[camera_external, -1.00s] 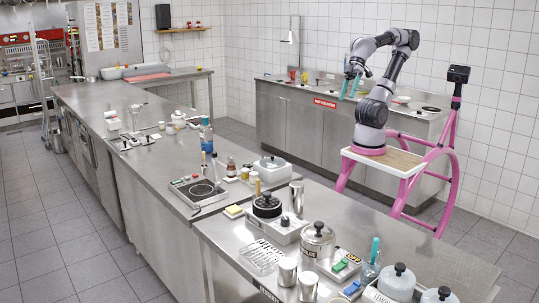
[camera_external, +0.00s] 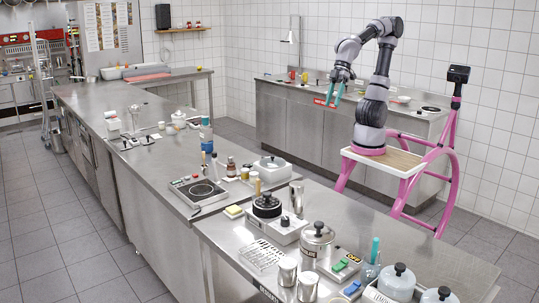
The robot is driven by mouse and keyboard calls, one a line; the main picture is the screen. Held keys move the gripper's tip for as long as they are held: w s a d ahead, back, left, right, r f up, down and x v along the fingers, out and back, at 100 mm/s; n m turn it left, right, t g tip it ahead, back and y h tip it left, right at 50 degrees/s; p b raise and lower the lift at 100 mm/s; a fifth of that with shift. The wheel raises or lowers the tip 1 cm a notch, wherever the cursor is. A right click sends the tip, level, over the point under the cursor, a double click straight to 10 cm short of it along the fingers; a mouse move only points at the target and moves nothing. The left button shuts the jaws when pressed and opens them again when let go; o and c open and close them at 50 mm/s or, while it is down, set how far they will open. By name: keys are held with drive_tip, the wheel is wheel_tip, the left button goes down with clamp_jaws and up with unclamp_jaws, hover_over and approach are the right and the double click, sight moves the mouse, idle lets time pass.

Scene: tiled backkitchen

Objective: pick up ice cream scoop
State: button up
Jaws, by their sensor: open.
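I cannot make out an ice cream scoop for certain; the small items on the counters are too small to tell apart. My gripper (camera_external: 335,96), with teal fingers, is open and points down. Nothing shows between its fingers. In the picture it appears in front of the back counter (camera_external: 293,104); I cannot tell its distance from that counter.
A long steel counter (camera_external: 150,185) runs through the foreground. The tiled floor (camera_external: 60,230) at left is clear.

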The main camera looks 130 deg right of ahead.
drive_tip(key=w+a+f+n+g+h, duration=0.1)
drive_tip(key=w+f+n+h, duration=0.1)
drive_tip(key=w+f+n, duration=0.5)
drive_tip(key=w+a+f+n+h, duration=0.1)
drive_tip(key=w+f+h, duration=0.3)
drive_tip(key=w, duration=0.7)
drive_tip(key=w+a+f+n+t+h, duration=0.3)
drive_tip(key=w+a+f+n, duration=0.5)
drive_tip(key=w+a, duration=0.25)
drive_tip(key=n+t+y, duration=0.8)
drive_tip(key=n+t, duration=0.3)
drive_tip(key=n, duration=1.1)
approach(375, 242)
drive_tip(key=w, duration=0.7)
drive_tip(key=shift+w+d+r, duration=0.1)
drive_tip(key=shift+d+r, duration=0.05)
drive_tip(key=shift+r, duration=0.15)
drive_tip(key=w, duration=0.5)
drive_tip(key=shift+a+f, duration=0.2)
